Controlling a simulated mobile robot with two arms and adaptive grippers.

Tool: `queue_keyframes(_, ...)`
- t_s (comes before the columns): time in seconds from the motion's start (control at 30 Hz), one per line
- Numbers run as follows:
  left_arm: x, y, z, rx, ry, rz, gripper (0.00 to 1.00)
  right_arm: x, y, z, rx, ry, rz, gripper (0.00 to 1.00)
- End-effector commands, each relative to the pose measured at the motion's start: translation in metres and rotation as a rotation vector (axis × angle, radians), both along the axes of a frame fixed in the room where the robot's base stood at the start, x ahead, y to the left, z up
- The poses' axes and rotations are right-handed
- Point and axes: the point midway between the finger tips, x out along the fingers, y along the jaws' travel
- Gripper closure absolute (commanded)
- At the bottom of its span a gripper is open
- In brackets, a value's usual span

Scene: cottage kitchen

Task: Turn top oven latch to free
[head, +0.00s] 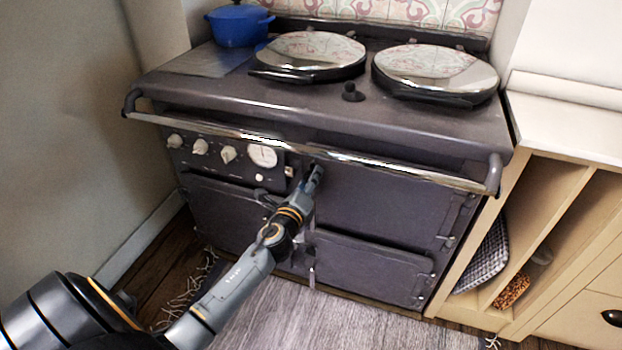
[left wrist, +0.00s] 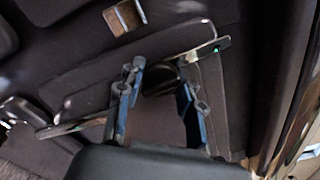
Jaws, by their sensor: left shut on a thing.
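The dark grey range cooker fills the middle of the head view, with its top oven door (head: 385,205) at the upper right of the front. My left gripper (head: 313,180) is at the left edge of that door, just below the chrome rail. In the left wrist view its two blue fingers (left wrist: 158,92) stand on either side of the dark, rounded latch handle (left wrist: 163,78) and are shut on it. A thin metal bar (left wrist: 85,122) runs diagonally behind the fingers. In the head view the gripper hides the latch. My right gripper is not in view.
The chrome rail (head: 400,173) runs across the cooker front above the gripper. Control knobs (head: 200,147) and a round gauge (head: 262,156) are to the left. A lower door (head: 370,268) is below. A cream cabinet (head: 560,215) borders the right; a grey rug (head: 330,320) lies in front.

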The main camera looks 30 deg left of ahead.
Motion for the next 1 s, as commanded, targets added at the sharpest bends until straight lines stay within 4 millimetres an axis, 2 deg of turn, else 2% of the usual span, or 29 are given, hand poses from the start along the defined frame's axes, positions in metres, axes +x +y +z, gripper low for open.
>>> queue_keyframes(0.03, 0.0002, 0.0068, 0.0042, 0.009, -0.004, 0.014, 1.00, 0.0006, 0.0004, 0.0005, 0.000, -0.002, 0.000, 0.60)
queue_keyframes(0.73, 0.0010, 0.0063, 0.0064, 0.020, -0.005, 0.014, 1.00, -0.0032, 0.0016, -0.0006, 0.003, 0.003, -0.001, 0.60)
queue_keyframes(0.77, 0.0010, 0.0064, 0.0064, 0.020, -0.005, 0.014, 0.58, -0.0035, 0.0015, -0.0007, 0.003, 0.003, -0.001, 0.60)
queue_keyframes(0.8, 0.0010, 0.0063, 0.0065, 0.020, -0.005, 0.014, 0.50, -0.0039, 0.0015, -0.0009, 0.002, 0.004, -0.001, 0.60)
queue_keyframes(0.87, 0.0010, 0.0055, 0.0059, 0.019, -0.005, 0.012, 0.41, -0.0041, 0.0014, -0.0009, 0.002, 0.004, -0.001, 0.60)
queue_keyframes(1.0, 0.0006, 0.0036, 0.0040, 0.017, -0.002, 0.008, 0.41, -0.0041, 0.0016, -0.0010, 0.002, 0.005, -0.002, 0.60)
